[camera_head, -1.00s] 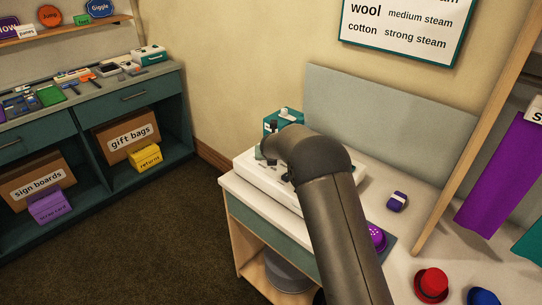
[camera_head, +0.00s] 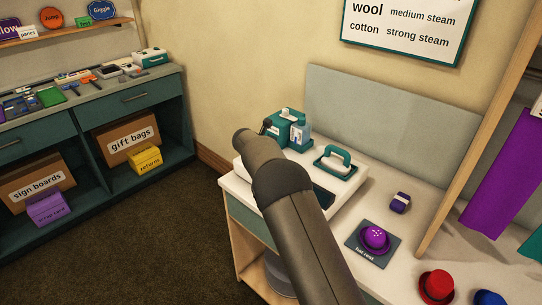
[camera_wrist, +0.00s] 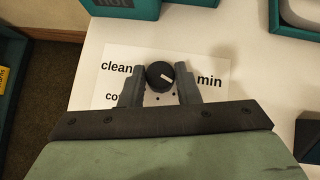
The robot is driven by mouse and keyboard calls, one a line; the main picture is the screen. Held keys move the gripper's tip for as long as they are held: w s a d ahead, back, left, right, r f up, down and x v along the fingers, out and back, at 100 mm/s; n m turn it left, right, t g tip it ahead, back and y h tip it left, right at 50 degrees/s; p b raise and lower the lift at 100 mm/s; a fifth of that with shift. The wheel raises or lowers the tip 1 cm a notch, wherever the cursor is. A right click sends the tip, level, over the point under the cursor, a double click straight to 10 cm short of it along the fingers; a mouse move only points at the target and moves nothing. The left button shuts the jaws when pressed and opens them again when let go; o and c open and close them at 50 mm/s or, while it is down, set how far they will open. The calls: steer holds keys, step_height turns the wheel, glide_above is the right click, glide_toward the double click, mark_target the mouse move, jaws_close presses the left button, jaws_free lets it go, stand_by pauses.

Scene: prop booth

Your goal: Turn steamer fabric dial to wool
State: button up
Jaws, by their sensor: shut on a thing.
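The steamer (camera_head: 288,128) is a white base with teal parts on the table, partly hidden by my arm in the head view. In the wrist view a round black dial (camera_wrist: 158,70) with a white pointer mark sits on a white plate. The pointer lies toward the lower right. The plate reads "clean" at left, "min" at right, and a partly covered word starting "co" below left. My gripper (camera_wrist: 160,84) is shut on the dial, one finger on each side.
A teal-handled iron-like head (camera_head: 336,162) rests on the base's right. A purple hat (camera_head: 375,238) sits on a dark mat, with a small purple block (camera_head: 400,203) behind it. Red (camera_head: 437,286) and blue hats are in front. A wall sign (camera_head: 405,25) pairs wool with medium steam.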

steer(key=shift+w+a+m+g+h+p, duration=0.15)
steer(key=shift+m+g+h+p, duration=0.75)
steer(key=shift+m+h+p, duration=0.8)
steer(key=shift+m+y, duration=0.3)
steer(key=shift+m, duration=0.2)
steer(key=o, duration=1)
steer(key=shift+c, duration=0.2)
steer(key=b+v, duration=0.2)
steer(key=v, duration=1.5)
steer(key=shift+a+r, duration=0.15)
steer(key=shift+a, duration=0.05)
